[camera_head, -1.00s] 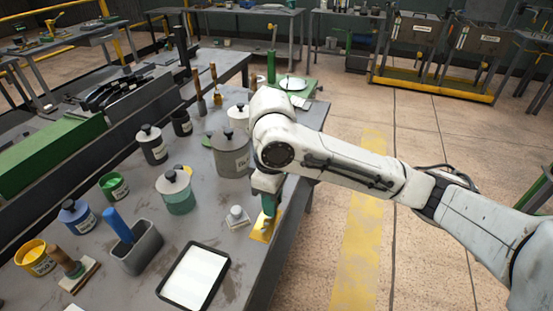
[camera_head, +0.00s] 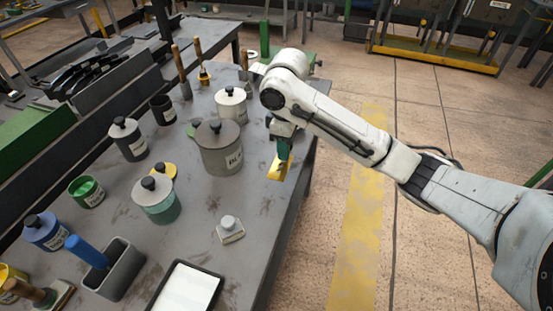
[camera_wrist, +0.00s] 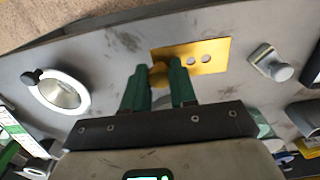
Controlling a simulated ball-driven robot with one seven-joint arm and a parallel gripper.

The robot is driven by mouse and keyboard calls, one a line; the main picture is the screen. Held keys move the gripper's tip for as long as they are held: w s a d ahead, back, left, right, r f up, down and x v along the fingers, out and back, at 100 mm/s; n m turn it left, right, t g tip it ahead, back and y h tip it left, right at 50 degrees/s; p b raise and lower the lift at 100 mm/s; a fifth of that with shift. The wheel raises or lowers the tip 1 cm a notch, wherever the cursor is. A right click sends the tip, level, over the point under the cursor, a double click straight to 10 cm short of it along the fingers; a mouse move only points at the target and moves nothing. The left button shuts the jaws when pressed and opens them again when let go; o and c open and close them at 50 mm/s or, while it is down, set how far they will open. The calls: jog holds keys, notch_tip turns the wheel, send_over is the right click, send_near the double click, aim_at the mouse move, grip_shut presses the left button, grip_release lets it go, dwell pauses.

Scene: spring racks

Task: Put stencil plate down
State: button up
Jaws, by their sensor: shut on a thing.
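The stencil plate (camera_head: 278,172) is a thin yellow-gold sheet near the right edge of the grey bench, beside the large grey lidded pot (camera_head: 220,150). In the wrist view the plate (camera_wrist: 217,48) shows two round holes and a round yellow knob. My gripper (camera_head: 282,157) points down with its green fingers shut on the plate's knob. In the wrist view the fingers (camera_wrist: 160,86) stand either side of the knob. I cannot tell whether the plate touches the bench top or hangs just above it.
A small block with a grey knob (camera_head: 230,228) stands nearer on the bench, and a black-rimmed white tray (camera_head: 187,290) at the front. Lidded pots, including a teal one (camera_head: 158,202), fill the left. Bare bench (camera_head: 262,208) lies between the block and the plate.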

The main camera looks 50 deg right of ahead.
jog(key=w+f, duration=0.1)
jog(key=f, duration=0.1)
jog(key=w+d+f, duration=0.1)
jog(key=w, duration=0.1)
jog(key=w+d+f, duration=0.1)
jog(key=f, duration=0.1)
jog(key=shift+w+d+f, duration=0.15)
jog(key=shift+w+f, duration=0.05)
jog(key=shift+f, duration=0.15)
jog(key=shift+w+d+f+p, duration=0.15)
jog(key=shift+f+p, duration=0.2)
jog(key=shift+f, duration=1.4)
jog(key=shift+f, duration=0.15)
jog(key=o, duration=0.9)
notch_tip(320, 180, up, 12)
jog(key=shift+r+b, duration=0.15)
jog(key=shift+b, duration=0.3)
